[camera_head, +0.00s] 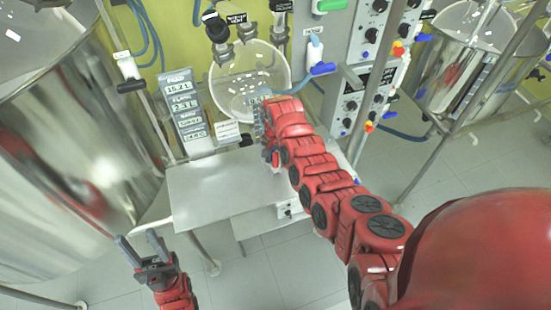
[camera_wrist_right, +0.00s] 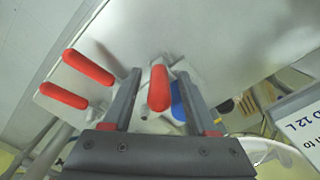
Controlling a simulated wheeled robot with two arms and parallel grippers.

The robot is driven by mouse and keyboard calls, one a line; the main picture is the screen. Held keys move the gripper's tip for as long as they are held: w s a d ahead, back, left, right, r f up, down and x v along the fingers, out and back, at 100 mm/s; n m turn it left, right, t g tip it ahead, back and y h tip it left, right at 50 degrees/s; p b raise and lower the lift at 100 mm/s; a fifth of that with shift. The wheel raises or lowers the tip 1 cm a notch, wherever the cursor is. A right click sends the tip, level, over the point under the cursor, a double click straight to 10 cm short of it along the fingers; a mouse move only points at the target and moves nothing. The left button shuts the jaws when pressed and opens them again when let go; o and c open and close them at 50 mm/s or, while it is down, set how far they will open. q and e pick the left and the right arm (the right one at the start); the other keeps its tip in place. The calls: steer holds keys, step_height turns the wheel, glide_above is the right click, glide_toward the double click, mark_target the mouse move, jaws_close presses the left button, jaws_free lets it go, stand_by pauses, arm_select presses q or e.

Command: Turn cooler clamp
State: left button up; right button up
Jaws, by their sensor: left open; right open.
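My right arm reaches up to the glass vessel (camera_head: 235,92) at the back of the table. Its gripper (camera_head: 262,118) covers part of the vessel's lower edge. In the right wrist view this gripper (camera_wrist_right: 158,75) is open, with a red handle (camera_wrist_right: 158,90) showing between its two dark fingers. I cannot tell whether they touch it. A blue handle (camera_wrist_right: 178,102) lies just right of the red one, partly behind the right finger. Which handle belongs to the cooler clamp is unclear. My left gripper (camera_head: 137,238) is open and empty at lower left, apart from the table.
Two more red handles (camera_wrist_right: 88,68) (camera_wrist_right: 63,95) are left of the fingers. A steel table (camera_head: 215,190) stands below the vessel. A large steel tank (camera_head: 60,130) is at left, a display panel (camera_head: 185,105) beside the vessel, and a control panel (camera_head: 375,60) to its right.

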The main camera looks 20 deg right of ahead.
jaws_close()
stand_by(0.3)
stand_by(1.2)
